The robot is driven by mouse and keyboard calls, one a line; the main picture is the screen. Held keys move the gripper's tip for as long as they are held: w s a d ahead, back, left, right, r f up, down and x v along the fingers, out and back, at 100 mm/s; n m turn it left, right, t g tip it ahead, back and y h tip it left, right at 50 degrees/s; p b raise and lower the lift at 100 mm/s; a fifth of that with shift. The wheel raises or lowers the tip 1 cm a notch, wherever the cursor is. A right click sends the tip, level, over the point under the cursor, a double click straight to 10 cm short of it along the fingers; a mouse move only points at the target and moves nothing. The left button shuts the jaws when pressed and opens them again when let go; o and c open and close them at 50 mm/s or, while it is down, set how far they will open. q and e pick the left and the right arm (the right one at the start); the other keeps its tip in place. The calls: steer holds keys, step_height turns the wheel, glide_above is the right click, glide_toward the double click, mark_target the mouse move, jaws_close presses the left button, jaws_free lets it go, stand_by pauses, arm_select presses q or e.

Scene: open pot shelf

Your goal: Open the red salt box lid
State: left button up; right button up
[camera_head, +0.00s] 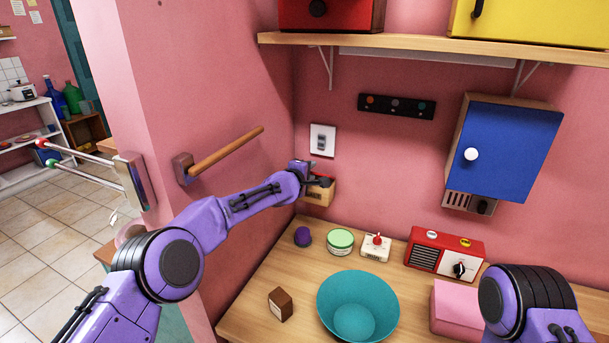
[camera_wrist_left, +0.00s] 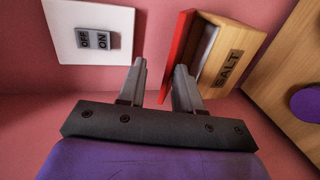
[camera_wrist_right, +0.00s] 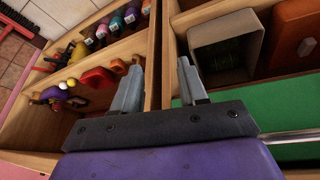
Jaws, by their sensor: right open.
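The salt box (camera_head: 318,197) is a small wooden box on the pink wall, below the light switch. In the left wrist view the wooden box (camera_wrist_left: 236,48) carries a SALT label, and its red lid (camera_wrist_left: 178,52) shows edge-on with a pale strip between lid and wood. My left gripper (camera_head: 323,181) is at the box. Its fingers (camera_wrist_left: 160,85) are apart, with the lower edge of the lid showing between them; I cannot tell whether either finger touches it. My right gripper (camera_wrist_right: 158,85) is open and away from the box, over wooden compartments.
The light switch (camera_head: 322,139) is just above the box. The counter (camera_head: 258,312) below holds a purple-topped jar (camera_head: 303,237), a green-lidded tin (camera_head: 340,241), a white timer (camera_head: 376,247), a red radio (camera_head: 445,253) and a teal bowl (camera_head: 357,307). A wooden rail (camera_head: 226,153) is at left.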

arm_select(q)
steer(key=b+v, duration=0.3)
steer(key=v, duration=0.7)
steer(key=shift+b, duration=0.4)
steer(key=shift+s, duration=0.1)
